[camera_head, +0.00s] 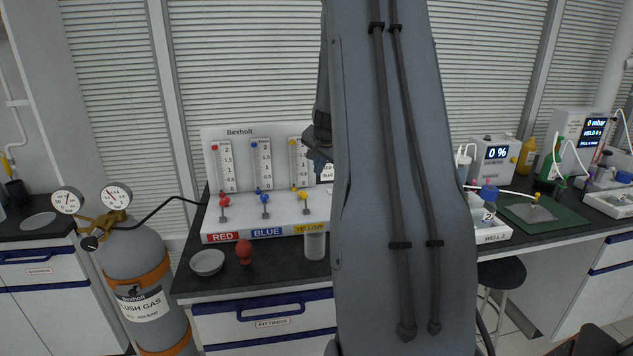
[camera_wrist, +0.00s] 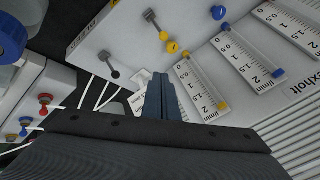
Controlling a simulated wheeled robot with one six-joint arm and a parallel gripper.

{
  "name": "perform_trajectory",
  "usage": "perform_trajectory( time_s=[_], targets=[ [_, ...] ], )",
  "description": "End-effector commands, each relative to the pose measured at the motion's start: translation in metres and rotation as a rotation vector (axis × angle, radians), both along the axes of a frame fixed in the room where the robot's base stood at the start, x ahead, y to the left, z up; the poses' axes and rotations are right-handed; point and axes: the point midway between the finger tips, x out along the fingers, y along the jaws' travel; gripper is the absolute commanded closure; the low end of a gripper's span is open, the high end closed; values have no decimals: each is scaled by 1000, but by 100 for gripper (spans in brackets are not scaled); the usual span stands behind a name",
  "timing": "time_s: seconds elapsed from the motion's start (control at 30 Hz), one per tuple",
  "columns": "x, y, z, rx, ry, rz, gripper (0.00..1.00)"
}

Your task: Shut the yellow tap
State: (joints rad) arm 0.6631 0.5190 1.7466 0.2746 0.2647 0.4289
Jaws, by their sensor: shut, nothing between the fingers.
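The yellow tap (camera_head: 303,196) is on the white flow panel, above the YELLOW label (camera_head: 311,229). A grey handle end (camera_head: 306,211) shows just below it. In the wrist view the yellow tap (camera_wrist: 172,47) has a thin grey lever (camera_wrist: 155,23) pointing away from the scales, toward the upper left. My gripper (camera_wrist: 160,76) is shut and empty; its fingertips are apart from the tap, below it in the picture. In the head view my gripper (camera_head: 318,166) is partly hidden by my arm, beside the yellow scale (camera_head: 298,160).
The red tap (camera_head: 224,200) and blue tap (camera_head: 264,198) stand left of the yellow one. A dark tap (camera_wrist: 113,73) is close by in the wrist view. A clear beaker (camera_head: 314,246), red bulb (camera_head: 244,252) and white dish (camera_head: 207,262) stand in front. My arm hides the panel's right part.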

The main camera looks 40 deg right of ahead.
Motion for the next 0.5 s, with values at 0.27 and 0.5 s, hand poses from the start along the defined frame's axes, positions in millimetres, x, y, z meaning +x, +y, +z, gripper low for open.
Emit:
perform_trajectory(
  time_s=[0.27, 0.5],
  targets=[
    [20, -11, 46, -1, -1, 1, 100],
    [26, -15, 63, 1, 2, 1, 100]
  ],
)
